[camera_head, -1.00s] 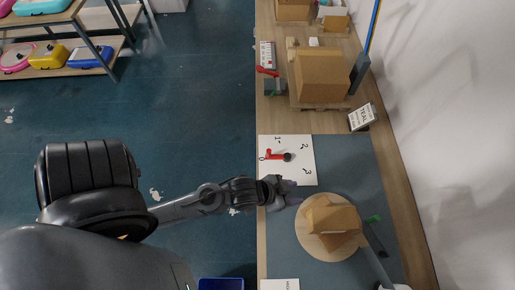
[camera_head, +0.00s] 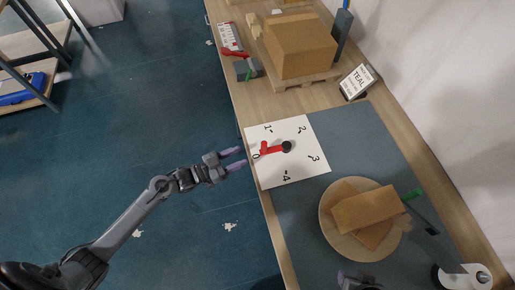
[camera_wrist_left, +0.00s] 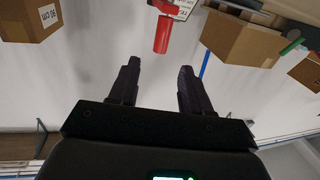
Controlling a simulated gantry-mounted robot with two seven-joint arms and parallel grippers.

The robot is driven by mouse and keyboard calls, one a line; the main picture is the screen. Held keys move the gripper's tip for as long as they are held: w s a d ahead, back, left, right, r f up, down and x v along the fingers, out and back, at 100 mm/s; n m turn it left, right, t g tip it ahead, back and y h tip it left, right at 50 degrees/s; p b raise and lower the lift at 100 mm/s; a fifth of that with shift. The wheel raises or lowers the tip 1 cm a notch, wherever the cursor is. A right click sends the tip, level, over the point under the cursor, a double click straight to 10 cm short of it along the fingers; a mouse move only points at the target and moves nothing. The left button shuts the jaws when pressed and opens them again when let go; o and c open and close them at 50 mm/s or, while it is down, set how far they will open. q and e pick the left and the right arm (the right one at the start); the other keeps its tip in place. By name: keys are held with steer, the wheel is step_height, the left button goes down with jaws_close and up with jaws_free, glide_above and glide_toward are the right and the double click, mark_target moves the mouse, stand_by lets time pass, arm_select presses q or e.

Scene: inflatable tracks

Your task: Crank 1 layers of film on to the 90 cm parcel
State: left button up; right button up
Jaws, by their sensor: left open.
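The parcel (camera_head: 368,215), brown cardboard boxes lying crosswise on each other, sits on a round wooden turntable (camera_head: 333,245). In the left wrist view a box with a "90 cm" label (camera_wrist_left: 30,20) shows at upper left. My left gripper (camera_head: 239,158) is open and empty, just left of the board's edge. A dark part at the bottom edge looks like my right gripper (camera_head: 358,281), mostly cut off.
A large carton (camera_head: 300,48) on a pallet stands at the back of the bench, with a "TEAL" sign (camera_head: 357,81) beside it. A white roll (camera_head: 466,277) is at the lower right. The wall bounds the right.

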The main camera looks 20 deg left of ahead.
mark_target(264, 145)
arm_select(q)
steer(key=x, duration=1.1)
steer(key=shift+a, duration=0.1)
jaws_close()
